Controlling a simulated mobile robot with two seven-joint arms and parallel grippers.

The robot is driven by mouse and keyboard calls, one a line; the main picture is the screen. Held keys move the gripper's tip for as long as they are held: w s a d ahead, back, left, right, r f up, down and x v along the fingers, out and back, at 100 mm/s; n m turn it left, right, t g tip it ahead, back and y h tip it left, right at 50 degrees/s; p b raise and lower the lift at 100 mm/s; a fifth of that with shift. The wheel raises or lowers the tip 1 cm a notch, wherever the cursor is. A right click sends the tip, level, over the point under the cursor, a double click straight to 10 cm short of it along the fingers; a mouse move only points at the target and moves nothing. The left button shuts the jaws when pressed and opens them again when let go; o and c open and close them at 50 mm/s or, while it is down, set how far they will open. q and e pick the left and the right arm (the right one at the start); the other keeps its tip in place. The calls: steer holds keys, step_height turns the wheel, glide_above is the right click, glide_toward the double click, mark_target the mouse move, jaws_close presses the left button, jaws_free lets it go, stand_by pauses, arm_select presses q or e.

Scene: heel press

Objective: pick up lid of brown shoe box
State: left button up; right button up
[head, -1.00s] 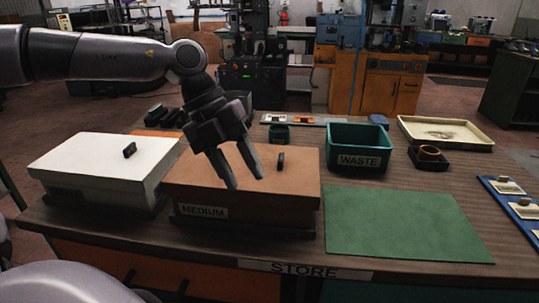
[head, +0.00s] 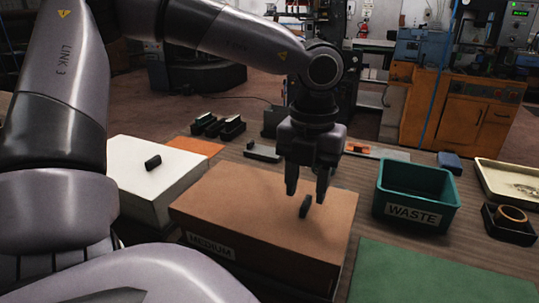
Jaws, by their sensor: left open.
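The brown shoe box stands on the workbench with a "MEDIUM" label on its front. Its brown lid (head: 255,205) is on top, with a small dark knob (head: 305,206) standing up from it. My left gripper (head: 307,195) is open, with its fingers pointing down at the lid beside the knob. The fingertips look just above or behind the knob; I cannot tell whether they touch it. My right gripper is not in view.
A white box (head: 150,180) with a dark knob stands left of the brown box. A teal "WASTE" bin (head: 413,198) stands to the right, with a bare green mat (head: 425,275) in front. Small dark items (head: 218,127) lie behind. A cream tray (head: 510,181) is at far right.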

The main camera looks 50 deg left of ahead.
arm_select(q)
steer(key=shift+f, duration=1.25)
jaws_close()
step_height(320, 180, up, 20)
steer(key=shift+p, duration=0.4)
